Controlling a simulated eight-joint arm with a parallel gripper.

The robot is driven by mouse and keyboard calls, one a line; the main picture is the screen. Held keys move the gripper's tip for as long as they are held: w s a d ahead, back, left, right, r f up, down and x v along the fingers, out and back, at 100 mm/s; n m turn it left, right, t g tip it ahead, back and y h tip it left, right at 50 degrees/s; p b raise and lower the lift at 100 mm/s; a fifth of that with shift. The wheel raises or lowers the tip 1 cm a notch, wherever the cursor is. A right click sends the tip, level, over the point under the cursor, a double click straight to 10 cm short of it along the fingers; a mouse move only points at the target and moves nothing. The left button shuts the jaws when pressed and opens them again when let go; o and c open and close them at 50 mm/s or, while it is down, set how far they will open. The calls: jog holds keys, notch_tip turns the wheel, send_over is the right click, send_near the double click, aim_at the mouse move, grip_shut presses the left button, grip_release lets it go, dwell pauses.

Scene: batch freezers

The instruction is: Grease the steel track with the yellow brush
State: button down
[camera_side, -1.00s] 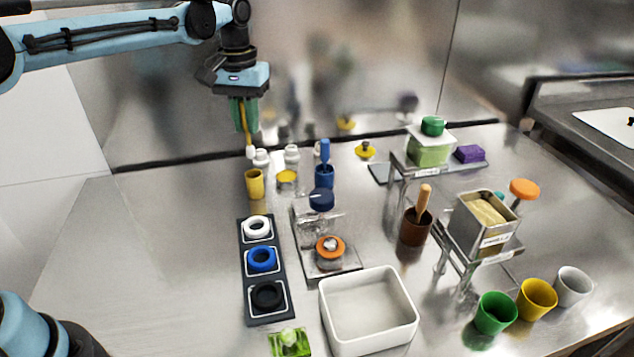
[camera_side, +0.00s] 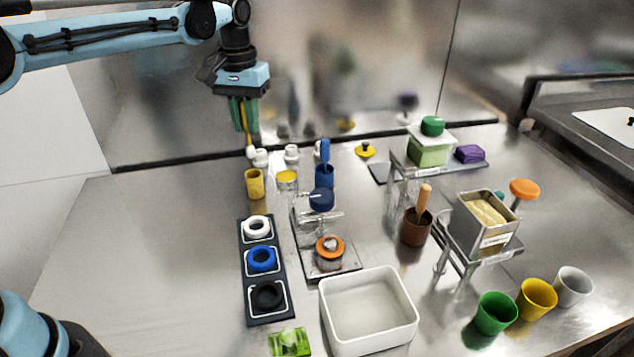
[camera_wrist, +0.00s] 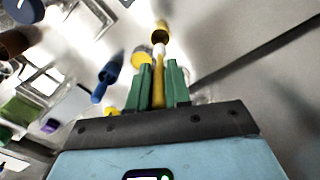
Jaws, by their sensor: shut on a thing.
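My gripper (camera_side: 244,112), with green fingers, is shut on the yellow brush (camera_side: 245,130), which points down with its white tip low. In the wrist view the brush (camera_wrist: 158,88) runs between the fingers (camera_wrist: 162,82), its pale tip towards the yellow cup (camera_wrist: 160,36). In the side view the brush hangs above and behind that yellow cup (camera_side: 254,184), apart from it. I cannot surely tell which metal part is the steel track; a steel fixture with a flat base (camera_side: 332,268) stands mid-table.
A blue brush (camera_side: 325,155) stands in a blue cup near the fixture. White-capped bottles (camera_side: 291,152) and a yellow-lidded jar (camera_side: 287,180) stand near the brush. A tray of rings (camera_side: 247,282) and a white bin (camera_side: 367,308) lie in front. The table's left side is clear.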

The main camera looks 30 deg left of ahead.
jog(key=w+d+f, duration=0.2)
jog(key=w+d, duration=0.1)
jog(key=w, duration=0.4)
jog(key=shift+d+f, duration=0.15)
jog(key=shift+f, duration=1.25)
jog(key=shift+d+f, duration=0.1)
jog(key=shift+f, duration=1.3)
jog(key=shift+f, duration=0.6)
dwell(0.3)
jog(key=shift+r, duration=0.1)
notch_tip(320, 180, up, 7)
dwell(0.9)
dwell(0.4)
